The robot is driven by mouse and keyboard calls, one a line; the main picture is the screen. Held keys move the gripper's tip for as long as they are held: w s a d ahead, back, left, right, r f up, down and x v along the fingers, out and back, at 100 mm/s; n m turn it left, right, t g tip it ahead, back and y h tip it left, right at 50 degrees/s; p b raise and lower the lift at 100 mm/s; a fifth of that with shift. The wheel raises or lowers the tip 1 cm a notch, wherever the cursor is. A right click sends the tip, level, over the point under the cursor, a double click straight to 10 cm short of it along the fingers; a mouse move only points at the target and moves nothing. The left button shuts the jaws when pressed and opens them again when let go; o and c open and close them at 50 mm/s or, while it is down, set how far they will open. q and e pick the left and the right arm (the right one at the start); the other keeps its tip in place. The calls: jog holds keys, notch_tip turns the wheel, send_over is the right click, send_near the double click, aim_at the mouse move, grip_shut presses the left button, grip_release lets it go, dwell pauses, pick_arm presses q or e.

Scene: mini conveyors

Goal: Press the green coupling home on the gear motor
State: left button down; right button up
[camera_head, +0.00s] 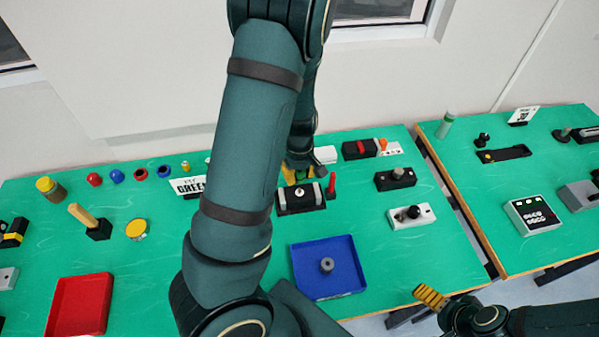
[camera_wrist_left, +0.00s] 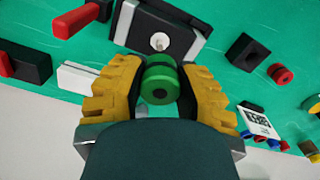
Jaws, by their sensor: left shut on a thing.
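My left gripper (camera_wrist_left: 160,72), with yellow ribbed fingers, is shut on the green coupling (camera_wrist_left: 160,84), a short round part with a dark bore facing the camera. The gear motor (camera_wrist_left: 184,38), a black and grey block with a pale shaft, lies just beyond the fingertips. The coupling and shaft appear apart, with a narrow gap in the wrist view. In the head view the gear motor (camera_head: 301,200) sits behind the blue tray, and my left gripper (camera_head: 300,172) is partly hidden by my arm. My right gripper (camera_head: 430,297) is low at the right, away from the motor; its opening is unclear.
A blue tray (camera_head: 345,284) with a grey round part (camera_head: 327,265) is in front of the motor. A red upright part (camera_head: 332,186) stands close to its right. Black blocks (camera_head: 396,178) lie further right. A red tray (camera_head: 68,325) is at the left.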

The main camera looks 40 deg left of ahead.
aim_at(300, 189)
pick_arm(q)
jog(key=shift+f+b, duration=0.75)
jog(key=shift+f, duration=0.55)
pick_arm(e)
jog(key=shift+a+f, duration=0.1)
jog(key=shift+f, duration=1)
pick_arm(q)
jog(key=shift+r+p, duration=0.1)
jog(key=shift+p, duration=0.4)
pick_arm(e)
jog(key=shift+r, duration=0.45)
pick_arm(q)
jog(key=shift+f+b, duration=0.7)
jog(key=shift+f, duration=0.2)
pick_arm(e)
jog(key=shift+f, duration=0.7)
pick_arm(q)
jog(key=c, duration=0.7)
grip_release()
jog(key=shift+o, duration=0.2)
notch_tip(300, 189, up, 12)
jog(key=shift+r, duration=0.1)
